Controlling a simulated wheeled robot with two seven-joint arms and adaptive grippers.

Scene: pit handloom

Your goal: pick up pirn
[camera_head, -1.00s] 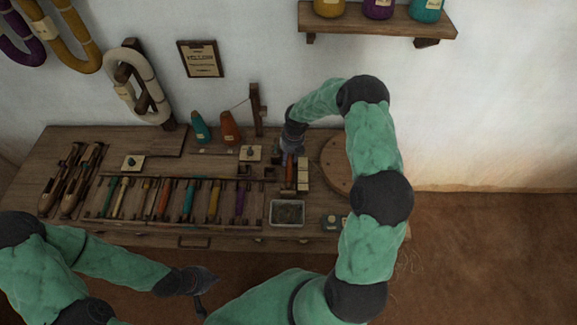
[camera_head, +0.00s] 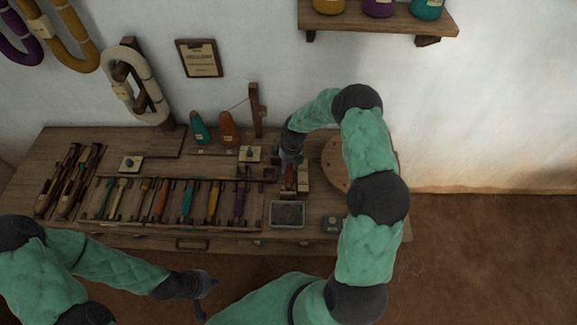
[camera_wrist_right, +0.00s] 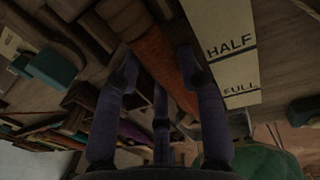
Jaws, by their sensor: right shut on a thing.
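An orange-brown pirn (camera_wrist_right: 160,50) lies between the fingers of my right gripper (camera_wrist_right: 160,66) in the right wrist view, beside a pale gauge marked HALF and FULL (camera_wrist_right: 228,58). My right gripper is shut on this pirn. In the head view my right gripper (camera_head: 290,168) is low over the right part of the bench, and it and the arm partly hide the pirn. Whether the pirn is clear of its support cannot be told. My left gripper (camera_head: 208,290) is open and empty in front of the bench.
A rack of several coloured pirns (camera_head: 170,220) fills the middle of the bench (camera_head: 60,150). A grey tray (camera_head: 287,225) stands at the front right. Two yarn cones (camera_head: 229,130) and a wooden post (camera_head: 257,108) stand behind. A round wooden disc (camera_head: 333,150) is partly behind my right arm.

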